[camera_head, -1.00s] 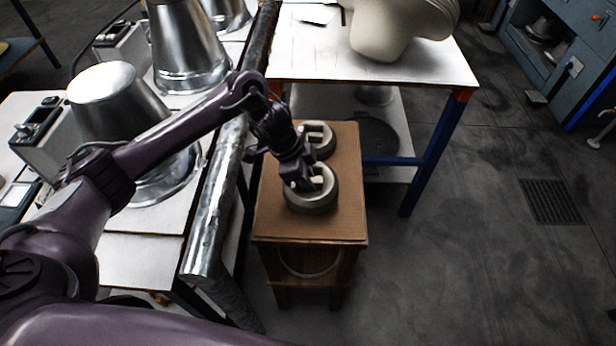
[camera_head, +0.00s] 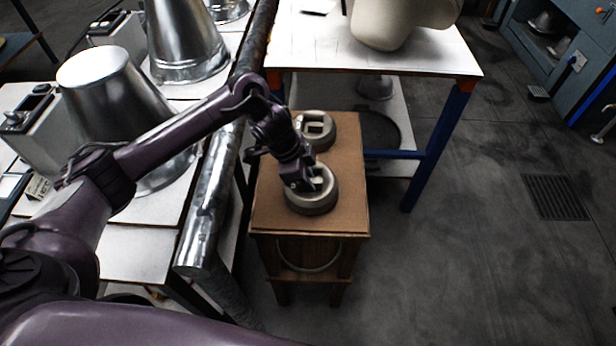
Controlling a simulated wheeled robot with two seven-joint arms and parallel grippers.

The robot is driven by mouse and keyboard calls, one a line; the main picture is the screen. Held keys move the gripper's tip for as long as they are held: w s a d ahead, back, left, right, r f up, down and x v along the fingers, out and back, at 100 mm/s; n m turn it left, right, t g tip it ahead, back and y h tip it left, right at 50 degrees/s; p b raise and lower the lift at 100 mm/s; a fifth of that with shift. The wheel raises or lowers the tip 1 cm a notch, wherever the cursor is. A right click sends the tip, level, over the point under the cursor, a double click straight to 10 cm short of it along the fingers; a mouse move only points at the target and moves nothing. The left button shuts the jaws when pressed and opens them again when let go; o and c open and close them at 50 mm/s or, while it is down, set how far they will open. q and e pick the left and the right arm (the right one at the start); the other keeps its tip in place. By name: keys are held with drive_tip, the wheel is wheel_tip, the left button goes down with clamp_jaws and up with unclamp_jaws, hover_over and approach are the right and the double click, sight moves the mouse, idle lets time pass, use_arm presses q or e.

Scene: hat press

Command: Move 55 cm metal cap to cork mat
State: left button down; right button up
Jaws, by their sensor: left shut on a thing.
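My left gripper (camera_head: 304,186) is shut on a round grey cap (camera_head: 311,203) with a square opening in its top. The cap is over the near half of a wooden stand's brown top (camera_head: 275,216); I cannot tell if it touches the top. A second, similar round cap (camera_head: 318,124) sits behind it on the same top. I see no size marks, so I cannot tell which cap is the 55 cm one. The brown top may be cork, but I see no separate mat. My right gripper is not in view.
A white table (camera_head: 410,60) with a pale rounded form (camera_head: 395,25) stands behind the stand. On the left, a bench carries large metal cones (camera_head: 110,95), with a thick metal pipe (camera_head: 213,190) along its edge. Floor is clear at the right.

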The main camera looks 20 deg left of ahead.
use_arm(q)
drive_tip(key=shift+r+p, duration=0.25)
drive_tip(key=shift+p, duration=0.15)
drive_tip(key=shift+f, duration=0.15)
idle(0.9)
drive_tip(key=c, duration=1.3)
unclamp_jaws()
drive_tip(key=shift+s, duration=0.1)
drive_tip(key=shift+f, duration=0.2)
drive_tip(key=p+v, duration=0.2)
drive_tip(key=p, duration=0.1)
drive_tip(key=shift+d+r, duration=0.1)
drive_tip(key=shift+r, duration=0.3)
drive_tip(key=p+v, duration=0.4)
drive_tip(key=p, duration=0.1)
drive_tip(key=shift+d+r, duration=0.15)
drive_tip(key=shift+r, duration=0.35)
drive_tip(key=shift+f, duration=0.1)
